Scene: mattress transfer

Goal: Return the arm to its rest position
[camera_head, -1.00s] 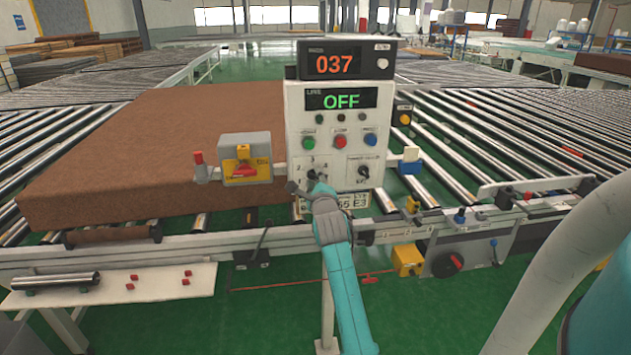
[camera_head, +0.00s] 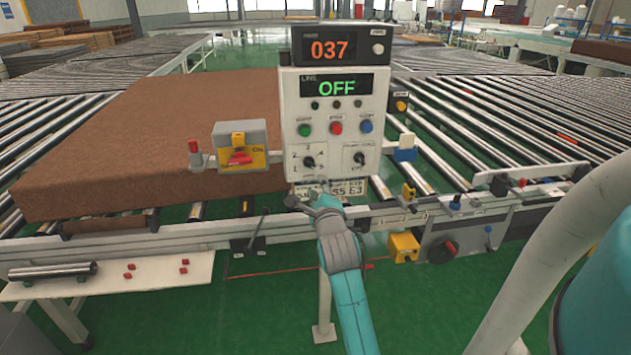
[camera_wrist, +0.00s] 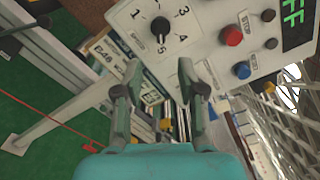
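My gripper (camera_head: 312,204) is in front of the lower edge of the white control panel (camera_head: 322,128), beside the number plates (camera_head: 345,189) below it. In the wrist view my gripper (camera_wrist: 162,72) shows two fingers spread apart with nothing between them. My teal arm reaches up from the bottom of the head view. The panel carries a left rotary knob (camera_head: 309,162), a right rotary knob (camera_head: 359,158) and green, red and blue buttons. In the wrist view the numbered knob (camera_wrist: 160,27) is just beyond the fingertips, apart from them. The displays read 037 and OFF.
A brown mattress (camera_head: 150,150) lies on the roller conveyor at left. A yellow box with a red switch (camera_head: 240,157) stands left of the panel. The conveyor's front rail (camera_head: 130,244) runs below. A side shelf (camera_head: 110,278) holds a metal roller and small red pieces. Green floor is open in front.

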